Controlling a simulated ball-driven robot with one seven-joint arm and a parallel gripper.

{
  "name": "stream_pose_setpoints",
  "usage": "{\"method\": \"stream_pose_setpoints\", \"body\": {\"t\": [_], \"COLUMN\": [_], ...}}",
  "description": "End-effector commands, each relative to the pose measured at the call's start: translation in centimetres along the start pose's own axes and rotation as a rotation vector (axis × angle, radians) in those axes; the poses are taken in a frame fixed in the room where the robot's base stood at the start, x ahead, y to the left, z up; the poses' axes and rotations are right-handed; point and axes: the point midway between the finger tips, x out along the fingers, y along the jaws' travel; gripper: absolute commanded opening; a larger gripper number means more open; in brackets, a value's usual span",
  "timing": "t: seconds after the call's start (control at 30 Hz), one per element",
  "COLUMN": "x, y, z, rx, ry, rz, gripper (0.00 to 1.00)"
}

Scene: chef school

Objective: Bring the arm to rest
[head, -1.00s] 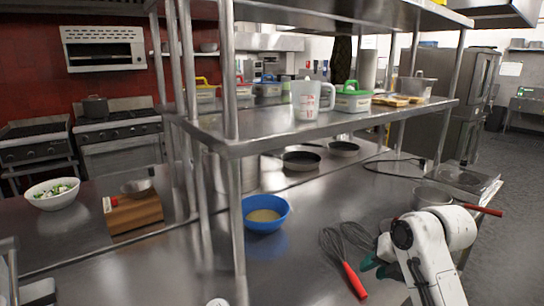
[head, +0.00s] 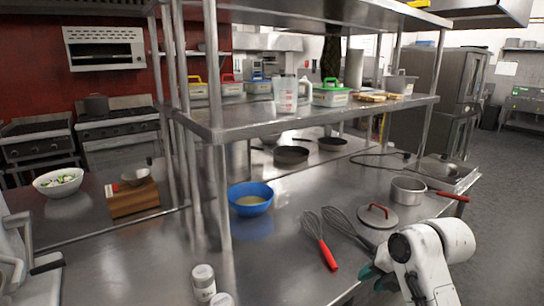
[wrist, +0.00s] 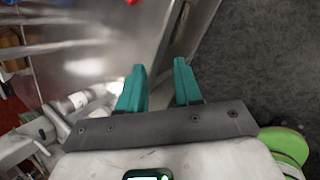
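My arm is folded low at the right of the head view, by the front edge of the steel counter (head: 330,205). My gripper (wrist: 158,66) shows two teal fingers in the wrist view, spread apart with nothing between them. In the head view only a bit of teal shows beside the white arm links, partly hidden by them. The fingers point past the counter's edge, with dark floor to the right in the wrist view.
Two whisks (head: 318,240), a pot lid (head: 377,217) and a saucepan (head: 408,190) lie near my arm. A blue bowl (head: 250,199) stands further left, and white-topped shakers (head: 203,282) stand at the front. Open floor (head: 505,220) lies to the right.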

Motion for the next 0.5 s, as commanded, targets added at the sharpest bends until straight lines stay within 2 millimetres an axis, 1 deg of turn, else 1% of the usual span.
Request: {"method": "stream_pose_setpoints", "body": {"t": [0.27, 0.37, 0.47, 0.5], "x": [1.9, 2.7, 3.6, 4.0], "y": [-1.8, -2.6, -3.9, -4.5], "z": [-3.6, -5.4, -7.8, -9.0], "rx": [0.247, 0.371, 0.533, 0.612], "ry": [0.021, 0.03, 0.038, 0.043], "rz": [-0.011, -0.02, -0.037, -0.047], "gripper": [0.34, 0.34, 0.34, 0.34]}}
